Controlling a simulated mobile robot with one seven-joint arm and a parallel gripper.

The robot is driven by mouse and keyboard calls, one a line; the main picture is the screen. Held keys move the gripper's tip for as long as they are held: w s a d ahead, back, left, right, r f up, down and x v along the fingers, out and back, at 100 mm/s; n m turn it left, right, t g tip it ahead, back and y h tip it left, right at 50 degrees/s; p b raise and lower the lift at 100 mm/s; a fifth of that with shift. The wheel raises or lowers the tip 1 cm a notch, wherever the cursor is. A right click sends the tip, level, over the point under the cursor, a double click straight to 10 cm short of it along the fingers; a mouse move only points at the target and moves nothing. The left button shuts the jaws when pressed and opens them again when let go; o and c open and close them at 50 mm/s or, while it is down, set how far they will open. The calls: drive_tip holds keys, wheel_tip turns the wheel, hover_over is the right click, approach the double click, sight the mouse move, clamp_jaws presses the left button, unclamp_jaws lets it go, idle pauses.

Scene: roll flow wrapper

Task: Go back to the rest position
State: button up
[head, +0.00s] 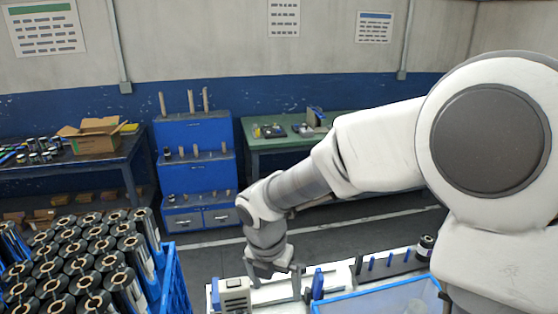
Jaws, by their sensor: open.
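My arm reaches in from the right of the head view and bends down at the wrist. My gripper (275,279) is at the lower middle, pointing down with its fingers apart. It is over the white work surface (268,294), between a small pale device (235,295) on the left and an upright blue piece (317,284) on the right. I see nothing held between the fingers. I cannot tell how high the fingertips are above the surface.
A blue-rimmed bin (375,300) and a dark roll (425,247) are at lower right. A blue stepped rack (195,165) and a green table (265,143) stand behind, across open floor.

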drive_tip(key=s+d+r+m+t+b, duration=0.25)
drive_tip(key=d+r+m, duration=0.75)
drive_tip(key=m, duration=0.9)
drive_tip(key=s+d+r+m+t+y, duration=0.1)
drive_tip(key=s+d+m, duration=0.3)
drive_tip(key=s+m, duration=0.8)
drive_tip(key=shift+s+d+r+m+t, duration=0.15)
drive_tip(key=shift+d+r+m+t, duration=0.25)
drive_tip(key=shift+r+m+t, duration=0.1)
